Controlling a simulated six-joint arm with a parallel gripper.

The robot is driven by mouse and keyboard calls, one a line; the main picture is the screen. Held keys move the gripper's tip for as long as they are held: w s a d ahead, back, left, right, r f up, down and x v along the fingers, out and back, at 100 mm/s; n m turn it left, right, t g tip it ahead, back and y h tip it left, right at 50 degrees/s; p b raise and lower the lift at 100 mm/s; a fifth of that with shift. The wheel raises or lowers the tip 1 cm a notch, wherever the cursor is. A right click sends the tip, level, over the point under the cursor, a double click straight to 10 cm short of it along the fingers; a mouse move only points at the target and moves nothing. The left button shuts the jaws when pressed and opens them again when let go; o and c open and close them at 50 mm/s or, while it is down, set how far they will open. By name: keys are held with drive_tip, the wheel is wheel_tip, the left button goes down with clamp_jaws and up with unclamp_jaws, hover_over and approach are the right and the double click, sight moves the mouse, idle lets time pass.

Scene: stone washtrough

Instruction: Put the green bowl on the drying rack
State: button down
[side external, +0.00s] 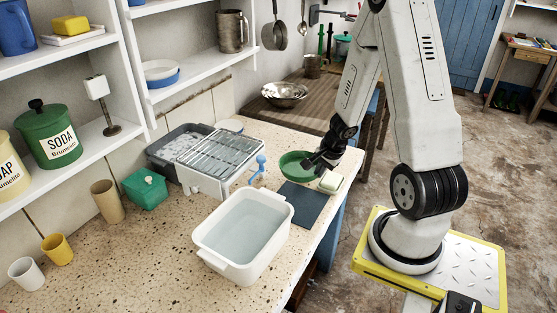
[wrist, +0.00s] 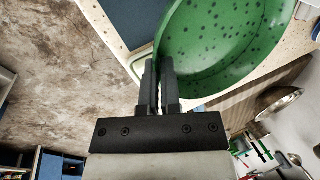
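The green bowl (side external: 292,160), speckled with dark spots, is at the far end of the counter beside the dark blue mat. It fills the upper right of the wrist view (wrist: 215,50). My gripper (side external: 313,164) is at the bowl's right edge. In the wrist view its two fingers (wrist: 161,82) are close together with the bowl's rim between them, one inside and one outside. I cannot tell whether the bowl touches the counter. The drying rack (side external: 218,150), metal wires on a white frame, stands to the left of the bowl and is empty.
A white basin of water (side external: 243,232) stands in front of the rack. A blue-handled brush (side external: 260,163) is between rack and bowl. A pale soap block (side external: 331,182) lies by the dark blue mat (side external: 302,203). A metal bowl (side external: 284,92) is behind.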

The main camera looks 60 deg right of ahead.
sight(310, 174)
drive_tip(key=shift+w+a+r+n+y, duration=0.1)
drive_tip(key=shift+w+r+n+y, duration=0.25)
drive_tip(key=shift+n, duration=0.5)
drive_tip(key=shift+w+r+n+y, duration=0.2)
drive_tip(key=shift+r+n, duration=0.25)
drive_tip(key=shift+n, duration=0.4)
drive_tip(key=w+r+n, duration=0.1)
drive_tip(key=n, duration=0.1)
drive_tip(key=r+n+y, duration=0.1)
drive_tip(key=n, duration=0.1)
drive_tip(key=shift+w+a, duration=0.1)
drive_tip(key=shift+w, duration=0.3)
drive_tip(key=n, duration=0.1)
drive_tip(key=w+r+n, duration=0.1)
drive_tip(key=n, duration=0.1)
drive_tip(key=r+n+g+y, duration=0.1)
drive_tip(key=shift+w+a, duration=0.35)
drive_tip(key=shift+w, duration=0.05)
drive_tip(key=w+a+r+n+g, duration=0.1)
drive_tip(key=w+a+n, duration=0.3)
drive_tip(key=a, duration=0.7)
drive_tip(key=w+a+r+n+g, duration=0.1)
drive_tip(key=w+a+n, duration=0.3)
drive_tip(key=a, duration=0.7)
drive_tip(key=shift+w+a+r+n+y, duration=0.15)
drive_tip(key=shift+w+a+n+y, duration=0.1)
drive_tip(key=shift+a+n+y, duration=0.15)
drive_tip(key=shift+d, duration=0.1)
